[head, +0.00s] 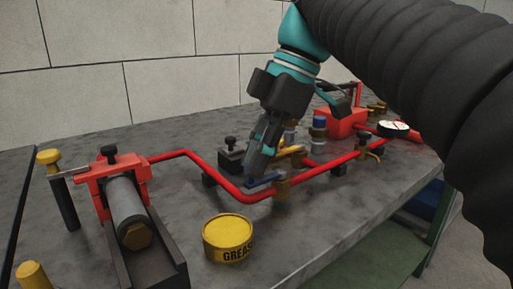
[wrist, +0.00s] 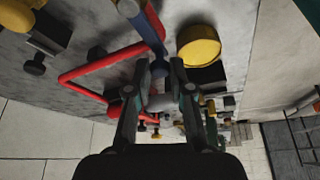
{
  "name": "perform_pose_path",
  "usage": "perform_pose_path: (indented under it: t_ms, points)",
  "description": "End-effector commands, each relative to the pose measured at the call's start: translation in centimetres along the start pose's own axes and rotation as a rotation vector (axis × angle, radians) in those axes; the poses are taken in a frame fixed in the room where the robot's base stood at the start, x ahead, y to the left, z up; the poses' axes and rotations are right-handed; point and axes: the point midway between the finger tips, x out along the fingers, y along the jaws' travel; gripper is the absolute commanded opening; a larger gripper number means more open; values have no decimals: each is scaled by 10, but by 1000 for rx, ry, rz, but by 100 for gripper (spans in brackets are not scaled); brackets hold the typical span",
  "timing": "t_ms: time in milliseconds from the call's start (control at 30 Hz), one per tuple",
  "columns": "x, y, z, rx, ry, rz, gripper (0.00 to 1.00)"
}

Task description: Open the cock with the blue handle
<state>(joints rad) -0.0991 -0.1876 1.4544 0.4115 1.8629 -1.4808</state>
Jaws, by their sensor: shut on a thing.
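The blue handle (head: 265,181) sits on a brass cock (head: 283,188) on the red pipe, in the middle of the bench in the head view. In the wrist view the blue handle (wrist: 150,32) is a bar running from the top edge down to between my fingertips. My gripper (head: 257,171) points down from above, its tips at the handle's left end. In the wrist view my gripper (wrist: 160,72) has its fingers on both sides of the handle's end, shut on it. The fingers hide part of the handle.
A yellow grease tin (head: 228,238) stands in front of the pipe. The red pipe (head: 340,160) crosses the bench (head: 330,233). A red vise-like clamp (head: 112,177) with a grey cylinder is at left. A yellow handle (head: 291,150) and a gauge (head: 393,129) are behind and to the right.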

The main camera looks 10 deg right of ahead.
Motion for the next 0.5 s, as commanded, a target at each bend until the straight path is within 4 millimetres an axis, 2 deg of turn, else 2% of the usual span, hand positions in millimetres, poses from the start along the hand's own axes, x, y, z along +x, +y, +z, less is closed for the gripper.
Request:
perform_pose_path:
  t_ms: [500]
  points:
    - [3,-4,-5,-47,-1,-21,0]
